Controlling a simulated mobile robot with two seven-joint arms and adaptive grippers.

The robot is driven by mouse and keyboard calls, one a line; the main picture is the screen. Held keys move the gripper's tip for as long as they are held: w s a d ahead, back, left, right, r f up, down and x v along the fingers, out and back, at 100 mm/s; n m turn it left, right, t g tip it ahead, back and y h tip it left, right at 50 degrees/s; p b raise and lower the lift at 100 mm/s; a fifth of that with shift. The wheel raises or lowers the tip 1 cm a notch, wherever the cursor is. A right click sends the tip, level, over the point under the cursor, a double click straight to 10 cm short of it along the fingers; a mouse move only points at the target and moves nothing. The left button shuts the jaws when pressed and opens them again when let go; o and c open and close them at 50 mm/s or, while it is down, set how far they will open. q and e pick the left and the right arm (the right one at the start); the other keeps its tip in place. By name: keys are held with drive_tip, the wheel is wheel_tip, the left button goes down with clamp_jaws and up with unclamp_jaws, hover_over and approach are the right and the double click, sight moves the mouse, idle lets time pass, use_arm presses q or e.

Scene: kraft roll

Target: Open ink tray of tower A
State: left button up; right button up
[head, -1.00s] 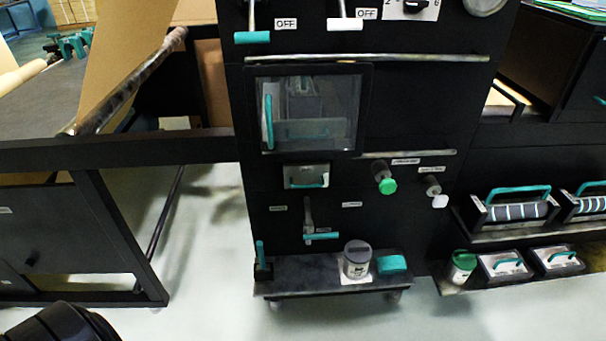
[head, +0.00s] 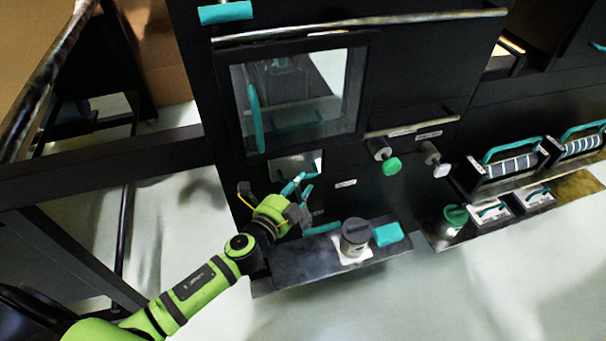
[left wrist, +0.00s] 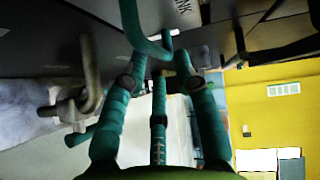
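The ink tray (head: 286,166) of the tower is a pale metal front with a teal handle, below the glass window; it looks closed. My left gripper (head: 300,184) is in front of it, its teal fingers covering much of the front and handle. In the left wrist view, the fingertips of the left gripper (left wrist: 160,65) stand apart, with the teal handle (left wrist: 146,42) at or just beyond them. I cannot tell whether they touch it. Part of an "INK" label shows above. My right gripper is not in view.
A glass window (head: 292,100) with a teal handle is above the tray. A green knob (head: 392,166) and a white knob (head: 441,170) stick out to the right. A grey-lidded can (head: 355,238) and a teal block (head: 388,234) rest on the low shelf (head: 300,263).

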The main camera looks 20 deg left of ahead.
sight(305, 178)
use_arm(q)
drive_tip(key=x, duration=0.3)
drive_tip(key=shift+w+f, duration=0.15)
drive_tip(key=shift+w, duration=0.15)
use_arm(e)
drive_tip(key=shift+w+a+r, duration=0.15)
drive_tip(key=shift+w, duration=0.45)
